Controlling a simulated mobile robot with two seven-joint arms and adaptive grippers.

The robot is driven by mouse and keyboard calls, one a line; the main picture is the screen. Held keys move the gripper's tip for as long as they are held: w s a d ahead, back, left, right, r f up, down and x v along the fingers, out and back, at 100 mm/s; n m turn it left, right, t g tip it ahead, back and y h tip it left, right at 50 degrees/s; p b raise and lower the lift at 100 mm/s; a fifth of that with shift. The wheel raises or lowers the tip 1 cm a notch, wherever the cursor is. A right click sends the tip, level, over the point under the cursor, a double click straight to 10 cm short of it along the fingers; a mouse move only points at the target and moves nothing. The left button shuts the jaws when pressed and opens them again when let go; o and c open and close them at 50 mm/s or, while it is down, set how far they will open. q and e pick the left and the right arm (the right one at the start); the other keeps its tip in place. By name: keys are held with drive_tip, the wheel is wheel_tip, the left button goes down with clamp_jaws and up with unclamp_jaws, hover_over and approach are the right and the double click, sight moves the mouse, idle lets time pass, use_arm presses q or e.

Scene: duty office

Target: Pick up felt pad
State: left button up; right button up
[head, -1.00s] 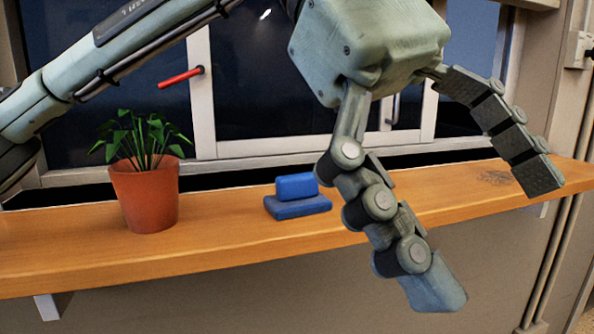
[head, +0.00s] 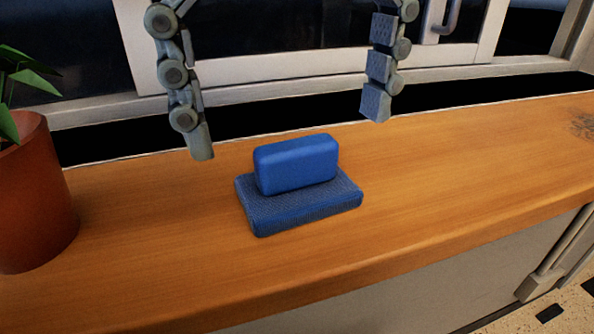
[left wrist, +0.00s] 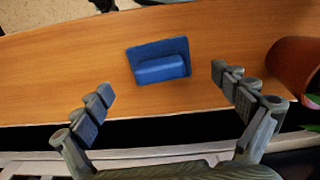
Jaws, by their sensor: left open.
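The felt pad is a blue block with a smooth upper bar (head: 296,164) standing on a wider, textured base (head: 310,213). It rests on the wooden shelf, and it also shows in the left wrist view (left wrist: 160,69). My left gripper (head: 288,138) is open and empty. Its two fingers hang above and behind the pad in the head view, one to each side, apart from it. In the left wrist view the fingertips (left wrist: 162,80) are spread wider than the pad, which lies between and beyond them. My right gripper is not in view.
A terracotta pot (head: 38,205) with a green plant stands on the shelf left of the pad. The wooden shelf (head: 455,170) is clear to the right. A window frame (head: 280,93) rises behind the shelf's back edge.

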sight(294, 140)
use_arm(q)
wheel_tip(294, 140, down, 3)
drive_tip(key=shift+w+a+f, duration=0.1)
drive_tip(key=shift+f, duration=0.1)
drive_tip(key=c, duration=1.2)
